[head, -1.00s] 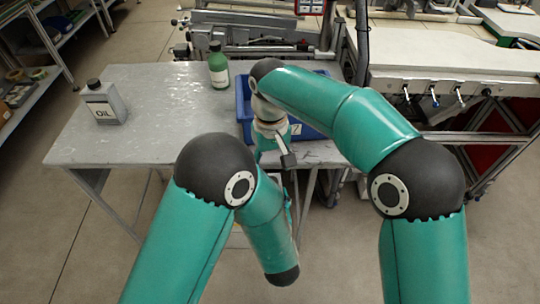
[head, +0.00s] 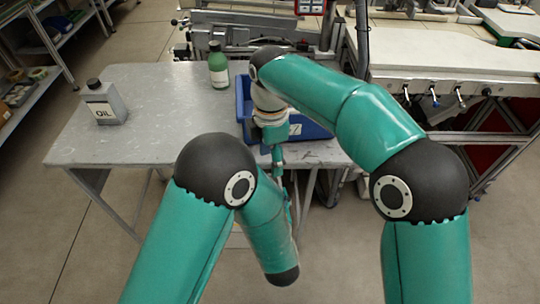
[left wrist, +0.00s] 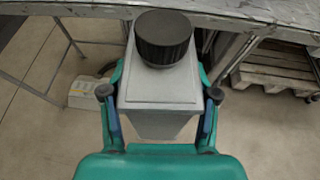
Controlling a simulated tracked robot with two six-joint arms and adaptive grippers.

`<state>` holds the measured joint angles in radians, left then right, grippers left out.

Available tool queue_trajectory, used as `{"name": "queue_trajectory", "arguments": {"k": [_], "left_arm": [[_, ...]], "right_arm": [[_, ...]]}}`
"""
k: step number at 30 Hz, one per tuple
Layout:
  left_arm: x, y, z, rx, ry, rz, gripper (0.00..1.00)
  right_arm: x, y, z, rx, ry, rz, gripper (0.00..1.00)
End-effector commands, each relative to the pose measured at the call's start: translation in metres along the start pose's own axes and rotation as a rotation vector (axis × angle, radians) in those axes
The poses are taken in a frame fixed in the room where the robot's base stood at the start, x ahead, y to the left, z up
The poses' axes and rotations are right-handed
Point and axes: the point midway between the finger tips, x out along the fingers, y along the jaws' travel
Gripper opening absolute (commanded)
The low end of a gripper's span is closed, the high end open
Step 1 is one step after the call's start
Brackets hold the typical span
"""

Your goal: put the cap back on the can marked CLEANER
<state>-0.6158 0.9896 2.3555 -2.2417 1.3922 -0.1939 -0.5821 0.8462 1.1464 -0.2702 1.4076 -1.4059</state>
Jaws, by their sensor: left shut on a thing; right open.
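A grey can (left wrist: 158,92) fills the middle of the left wrist view, with a black ribbed cap (left wrist: 163,38) at its top. The cap looks seated on the can. No label shows on the faces in view. My left gripper (left wrist: 159,97) is shut on the can, one finger on each side, in front of the table's edge. In the head view the can and left gripper are hidden behind my arms. My right gripper (head: 279,157) is open near the table's front edge, in front of the blue bin, and is partly hidden.
A grey OIL can (head: 104,104) with a dark cap stands at the left of the table (head: 150,135). A green bottle (head: 219,72) stands at the back, beside the blue bin (head: 312,131). The table's middle left is clear.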

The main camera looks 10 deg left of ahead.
Motion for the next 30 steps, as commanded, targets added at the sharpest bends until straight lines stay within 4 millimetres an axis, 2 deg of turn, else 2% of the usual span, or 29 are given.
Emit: {"name": "queue_trajectory", "arguments": {"k": [9,14,24,30], "left_arm": [[0.000,0.000,0.001,-0.001,-0.003,0.000,0.00],[0.000,0.000,0.001,-0.001,-0.003,0.000,0.00],[0.000,0.000,0.001,-0.001,-0.003,0.000,0.00],[0.000,0.000,0.001,-0.001,-0.003,0.000,0.00]], "right_arm": [[0.001,0.000,-0.001,0.001,-0.001,-0.001,0.61],[0.009,0.000,-0.001,0.001,-0.001,-0.002,0.61],[0.057,-0.001,0.000,0.003,-0.001,-0.003,0.61],[0.076,0.000,-0.001,0.002,-0.001,-0.001,0.61]]}}
